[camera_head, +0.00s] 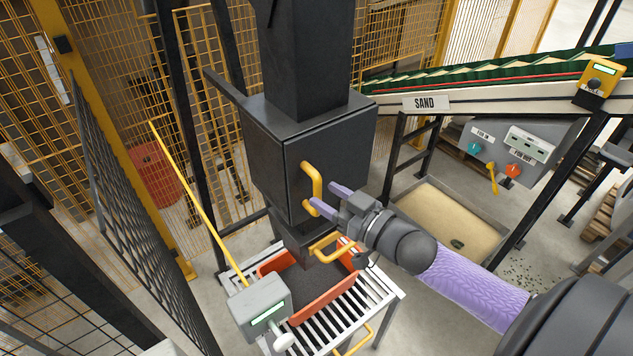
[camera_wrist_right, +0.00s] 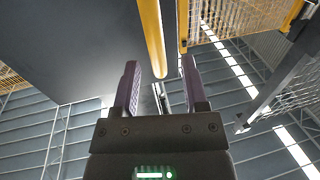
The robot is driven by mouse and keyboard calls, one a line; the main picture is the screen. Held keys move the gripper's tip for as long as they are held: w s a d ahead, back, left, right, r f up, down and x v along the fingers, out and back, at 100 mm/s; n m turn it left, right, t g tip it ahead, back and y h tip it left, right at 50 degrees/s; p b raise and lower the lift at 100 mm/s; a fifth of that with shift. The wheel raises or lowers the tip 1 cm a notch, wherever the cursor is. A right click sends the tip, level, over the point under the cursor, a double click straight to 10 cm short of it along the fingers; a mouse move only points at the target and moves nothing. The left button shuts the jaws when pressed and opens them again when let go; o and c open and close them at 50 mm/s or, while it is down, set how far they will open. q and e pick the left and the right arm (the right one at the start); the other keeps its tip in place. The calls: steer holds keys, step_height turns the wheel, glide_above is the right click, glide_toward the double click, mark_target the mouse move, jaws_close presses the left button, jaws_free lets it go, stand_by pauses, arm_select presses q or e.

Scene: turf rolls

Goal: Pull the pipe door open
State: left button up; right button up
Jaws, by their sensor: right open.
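The pipe door is the dark front panel (camera_head: 290,178) of a dark square pipe box, and it looks closed. My right gripper (camera_head: 325,200) is open at the lower part of this handle, coming from the right. In the right wrist view the handle (camera_wrist_right: 152,40) runs down from the top, its end between the two purple fingers of the gripper (camera_wrist_right: 158,85). The dark panel (camera_wrist_right: 70,45) fills the upper left there. I cannot tell whether the fingers touch the handle. My left gripper is not in view.
Below the pipe, an orange crate (camera_head: 345,283) of dark material stands on a white slatted stand (camera_head: 387,297). A grey scale box (camera_head: 262,305) is at its front left. A conveyor marked SAND (camera_head: 425,103) and a sand tray (camera_head: 450,220) are at right. Yellow mesh fencing (camera_head: 215,70) stands behind.

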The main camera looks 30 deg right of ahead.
mark_target(317, 213)
steer(key=x, duration=0.3)
steer(key=shift+w, duration=0.15)
jaws_close()
stand_by(1.3)
